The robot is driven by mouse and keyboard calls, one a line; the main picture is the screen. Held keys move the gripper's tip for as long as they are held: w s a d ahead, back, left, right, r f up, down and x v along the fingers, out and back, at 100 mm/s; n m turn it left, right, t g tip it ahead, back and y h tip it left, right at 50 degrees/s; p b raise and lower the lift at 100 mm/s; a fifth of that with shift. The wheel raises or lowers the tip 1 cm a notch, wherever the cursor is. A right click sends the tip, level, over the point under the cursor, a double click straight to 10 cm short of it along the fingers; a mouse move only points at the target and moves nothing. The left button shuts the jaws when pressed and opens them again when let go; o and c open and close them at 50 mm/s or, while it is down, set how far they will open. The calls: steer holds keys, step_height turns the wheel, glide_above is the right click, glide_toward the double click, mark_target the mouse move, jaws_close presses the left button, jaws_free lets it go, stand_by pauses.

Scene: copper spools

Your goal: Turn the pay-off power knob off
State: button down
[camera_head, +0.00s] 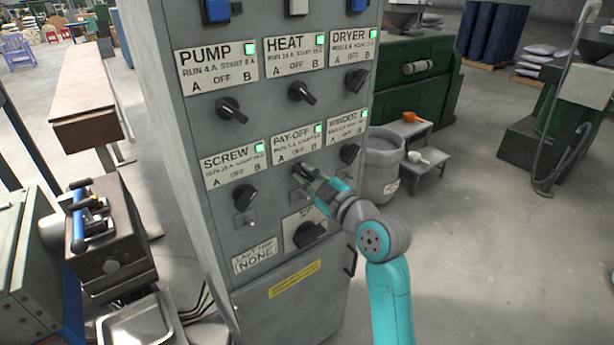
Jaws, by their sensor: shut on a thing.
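The pay-off label (297,142) is on the grey control cabinet (220,280), in the middle of the lower row, with a lit green lamp (318,128). My gripper (300,174) is directly below that label and shut on the pay-off knob. The fingers cover most of the knob, so I cannot tell which way it points. My teal and grey arm reaches in from the lower right.
The screw knob (245,197) is to the left and the winder knob (349,153) close on the right. A larger black knob (310,234) is just below. Pump (230,109), heat (301,91) and dryer (357,79) knobs are above. Open floor lies right of the cabinet.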

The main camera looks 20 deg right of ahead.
steer(key=m, duration=0.4)
steer(key=shift+d+m, duration=0.1)
steer(key=shift+m, duration=1.9)
steer(key=c, duration=1.1)
jaws_free()
steer(key=shift+c, duration=0.2)
steer(key=v, duration=1.2)
